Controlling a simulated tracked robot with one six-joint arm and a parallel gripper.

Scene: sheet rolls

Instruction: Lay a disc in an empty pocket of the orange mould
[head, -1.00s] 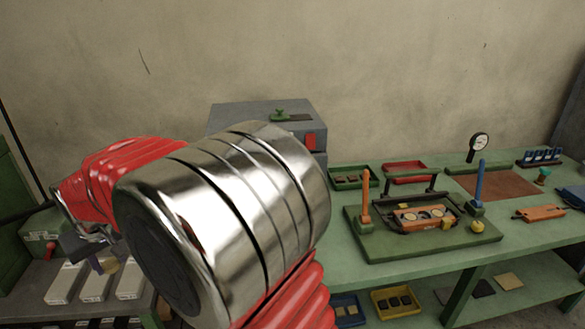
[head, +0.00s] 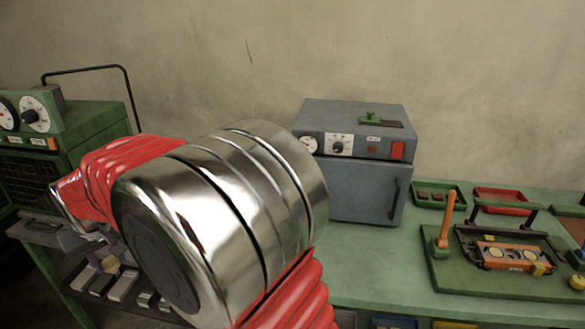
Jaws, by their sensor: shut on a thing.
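The orange mould (head: 513,265) lies in a black frame on a green board (head: 470,280) at the right of the head view. Two pale round spots show in its top; whether they are discs or bare pockets is too small to tell. My gripper (head: 103,257) is at the lower left, far from the mould and partly hidden by my red wrist. It is shut on a small tan disc (head: 109,263), which hangs above a low rack of pale blocks. The fingertips are small and hard to make out.
A grey oven (head: 352,190) stands on the green bench between my gripper and the mould. An orange upright lever (head: 446,220) rises beside the mould. Green (head: 437,208) and red (head: 485,192) trays lie behind. A green machine (head: 60,145) stands at left.

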